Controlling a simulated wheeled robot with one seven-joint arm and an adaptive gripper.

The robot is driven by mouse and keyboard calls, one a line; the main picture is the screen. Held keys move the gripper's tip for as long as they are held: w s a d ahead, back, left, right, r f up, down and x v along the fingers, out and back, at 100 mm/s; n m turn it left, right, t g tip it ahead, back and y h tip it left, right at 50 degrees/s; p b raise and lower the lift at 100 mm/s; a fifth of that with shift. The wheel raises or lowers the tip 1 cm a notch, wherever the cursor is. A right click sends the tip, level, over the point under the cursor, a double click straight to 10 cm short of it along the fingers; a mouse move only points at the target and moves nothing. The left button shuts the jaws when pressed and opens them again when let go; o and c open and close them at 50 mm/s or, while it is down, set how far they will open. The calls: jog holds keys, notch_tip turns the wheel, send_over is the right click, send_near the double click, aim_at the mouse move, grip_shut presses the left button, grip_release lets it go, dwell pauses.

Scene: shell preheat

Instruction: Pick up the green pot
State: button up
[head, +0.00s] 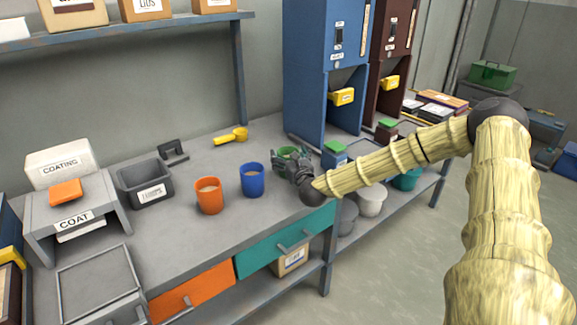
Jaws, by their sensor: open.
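The green pot (287,150) stands on the workbench, to the right of the blue pot (252,180). Only its upper rim and part of its side show. My gripper (285,162) covers the rest. My gripper is open, its fingers at the near side of the green pot and overlapping it in the picture. I cannot tell whether they touch it or reach around it. An orange pot (208,196) stands to the left of the blue pot.
A yellow scoop (231,138) lies behind the pots. A grey bin (146,187) and a COAT stand (76,216) are at the left. A blue dispenser (307,75) rises behind the green pot. Small green-topped boxes (334,152) are close to my arm. The bench front is clear.

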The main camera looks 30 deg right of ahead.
jog(key=c, duration=1.3)
jog(key=shift+c, duration=0.8)
jog(key=shift+r, duration=0.15)
